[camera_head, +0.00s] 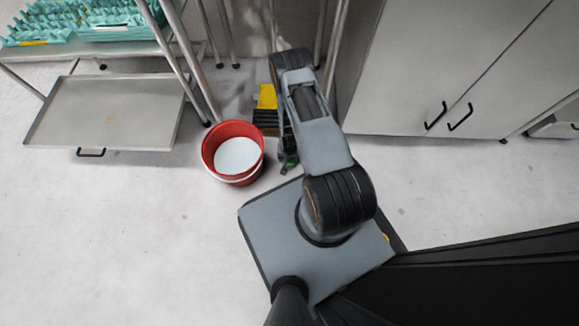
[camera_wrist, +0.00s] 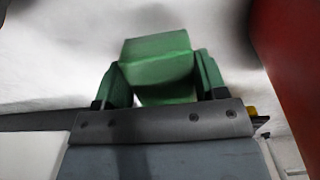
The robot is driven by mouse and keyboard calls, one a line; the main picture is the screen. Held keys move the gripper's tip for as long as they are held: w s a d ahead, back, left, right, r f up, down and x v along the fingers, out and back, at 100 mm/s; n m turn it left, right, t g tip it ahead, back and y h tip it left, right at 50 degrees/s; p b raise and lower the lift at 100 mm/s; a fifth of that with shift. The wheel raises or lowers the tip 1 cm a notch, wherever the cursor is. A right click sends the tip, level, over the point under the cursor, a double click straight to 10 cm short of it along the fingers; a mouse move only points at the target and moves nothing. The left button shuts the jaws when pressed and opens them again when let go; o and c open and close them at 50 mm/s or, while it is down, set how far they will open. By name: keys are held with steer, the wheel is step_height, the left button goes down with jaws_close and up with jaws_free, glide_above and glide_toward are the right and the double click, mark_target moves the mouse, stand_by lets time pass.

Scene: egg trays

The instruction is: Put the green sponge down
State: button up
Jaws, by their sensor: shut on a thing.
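The green sponge (camera_wrist: 157,48) is a block between the fingers of my gripper (camera_wrist: 160,72) in the wrist view. Both fingers press on its sides, and its far end sticks out past them. Pale floor shows behind it. In the head view my gripper (camera_head: 288,163) is low, just right of the red bucket, with a small bit of green showing. My arm hides most of it there. I cannot tell whether the sponge touches the floor.
The red bucket (camera_head: 211,160) has a pale inside and stands close to my gripper; its red wall (camera_wrist: 292,60) fills the wrist view's right edge. A yellow and black object (camera_head: 266,98) is behind. A metal rack (camera_head: 168,130) stands left, grey cabinets (camera_head: 410,70) right. Floor at front left is clear.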

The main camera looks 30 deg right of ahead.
mark_target(289, 168)
step_height(289, 168, down, 8)
steer(key=b, duration=0.4)
steer(key=shift+f, duration=0.2)
steer(key=shift+r, duration=0.15)
steer(key=o, duration=0.9)
steer(key=shift+f, duration=0.2)
steer(key=shift+c, duration=0.2)
steer(key=shift+r, duration=0.1)
